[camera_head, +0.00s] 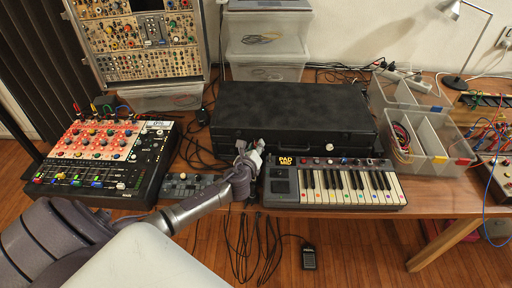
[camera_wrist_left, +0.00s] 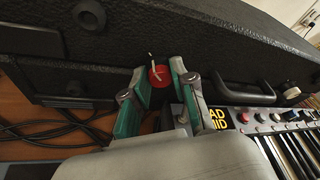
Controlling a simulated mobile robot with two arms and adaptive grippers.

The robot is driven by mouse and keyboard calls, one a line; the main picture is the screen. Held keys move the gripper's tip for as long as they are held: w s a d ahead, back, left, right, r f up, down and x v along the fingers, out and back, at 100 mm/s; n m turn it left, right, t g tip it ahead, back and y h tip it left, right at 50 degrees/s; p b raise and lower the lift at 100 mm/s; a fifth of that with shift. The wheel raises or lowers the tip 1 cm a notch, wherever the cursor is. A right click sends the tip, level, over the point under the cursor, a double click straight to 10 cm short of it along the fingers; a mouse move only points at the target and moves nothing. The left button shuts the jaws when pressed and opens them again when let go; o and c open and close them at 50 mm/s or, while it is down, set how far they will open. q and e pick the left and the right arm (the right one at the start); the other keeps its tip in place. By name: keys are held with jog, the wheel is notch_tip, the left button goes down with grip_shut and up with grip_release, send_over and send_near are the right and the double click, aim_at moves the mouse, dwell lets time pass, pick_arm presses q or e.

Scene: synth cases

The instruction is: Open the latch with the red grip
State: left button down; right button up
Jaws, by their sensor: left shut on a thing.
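The latch with the red grip (camera_wrist_left: 158,75) is on the front of a black textured case (camera_head: 295,112); a thin pale piece rises in front of the red part. My left gripper (camera_head: 250,158) is at the front left of the case in the head view. In the left wrist view my left gripper (camera_wrist_left: 158,88) has its two green-grey fingers on either side of the red grip and is shut on it. The fingers hide part of the latch. The case lid appears down. A second latch with a pale grip (camera_wrist_left: 291,92) sits right of the black handle (camera_wrist_left: 245,92). My right gripper is not in view.
A small keyboard (camera_head: 335,183) stands close in front of the case. A small control box (camera_head: 188,186) and a mixer (camera_head: 105,160) are to the left, with loose black cables between. Clear bins (camera_head: 430,135) stand to the right.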

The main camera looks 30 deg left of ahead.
pick_arm(q)
jog(key=c, duration=0.9)
grip_release()
jog(key=shift+c, duration=0.2)
jog(key=v, duration=1.2)
